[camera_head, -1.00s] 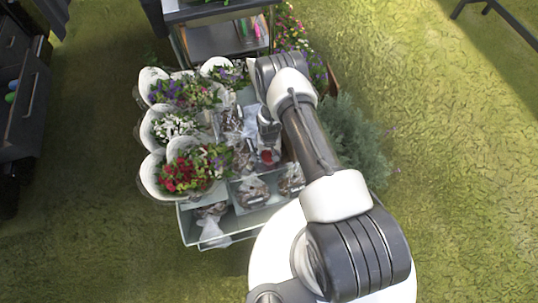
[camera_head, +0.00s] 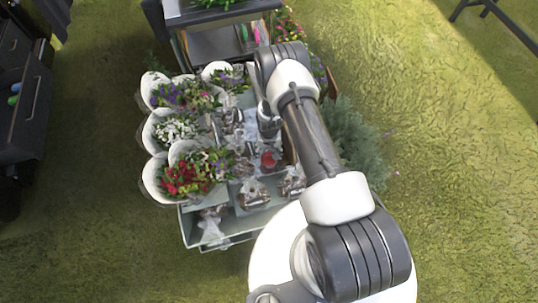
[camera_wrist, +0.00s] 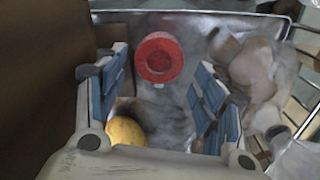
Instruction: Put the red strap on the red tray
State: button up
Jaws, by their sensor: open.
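The red strap appears as a round red roll with a dark centre (camera_wrist: 158,58) in the wrist view. It lies on a grey, shiny surface beyond and between my fingertips. In the head view it is a small red spot (camera_head: 268,160) on the cart, just below my gripper (camera_head: 268,125). My gripper (camera_wrist: 162,72) is open, with a blue-padded finger on each side and nothing held. I cannot tell the height between the fingers and the roll. I cannot make out a red tray in either view.
A yellow round thing (camera_wrist: 127,132) shows low between the fingers. Clear bagged goods (camera_head: 252,193) fill the cart (camera_head: 225,240). Wrapped bouquets (camera_head: 185,175) stand at its left. A brown wall (camera_wrist: 40,70) is close by the left finger. A dark shelf unit (camera_head: 225,12) stands behind.

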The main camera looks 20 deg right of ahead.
jog(key=shift+o, duration=0.2)
notch_tip(320, 180, up, 7)
jog(key=p, duration=0.2)
jog(key=m+b, duration=0.2)
jog(key=m, duration=0.8)
send_over(268, 158)
jog(key=f, duration=0.8)
jog(key=shift+s+a, duration=0.15)
jog(key=shift+s, duration=0.2)
jog(key=f, duration=0.2)
jog(key=f+b, duration=0.2)
jog(key=f, duration=0.1)
jog(key=shift+w+d+f, duration=0.2)
jog(key=shift+w+f, duration=0.1)
jog(key=c, duration=1.1)
jog(key=shift+o, duration=0.2)
jog(key=shift+r, duration=0.1)
